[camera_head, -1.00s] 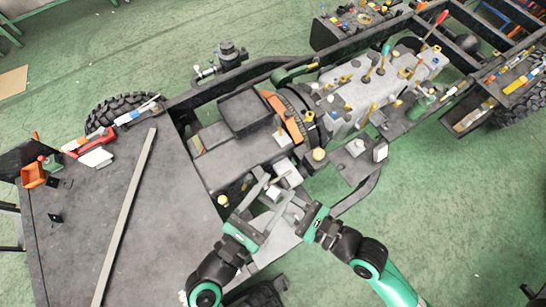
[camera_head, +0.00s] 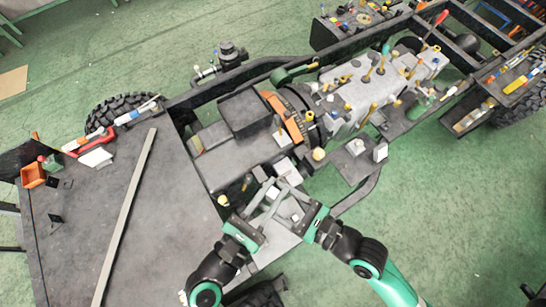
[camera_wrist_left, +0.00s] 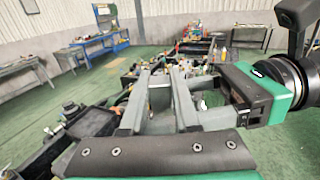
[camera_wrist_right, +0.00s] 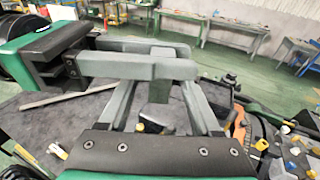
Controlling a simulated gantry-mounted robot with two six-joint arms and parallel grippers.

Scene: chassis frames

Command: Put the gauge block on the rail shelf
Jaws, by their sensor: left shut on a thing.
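My left gripper (camera_head: 268,208) is shut on a grey block (camera_wrist_left: 160,96), which I take to be the gauge block. The block also shows between the fingers in the right wrist view (camera_wrist_right: 159,90). My right gripper (camera_head: 284,202) faces the left one; its fingers cross the left fingers from the right. They look spread apart, with room on either side of the block, though their tips are partly hidden. A dark plate on the side of the chassis rail (camera_head: 352,170) looks like the rail shelf; a small white block (camera_head: 380,152) is at its right end.
A dark table (camera_head: 90,220) with a long grey bar (camera_head: 126,215) lies at left, an orange bin (camera_head: 33,175) at its edge. The engine (camera_head: 350,95) with several yellow-topped parts stands beyond the grippers. Green floor at lower right is clear.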

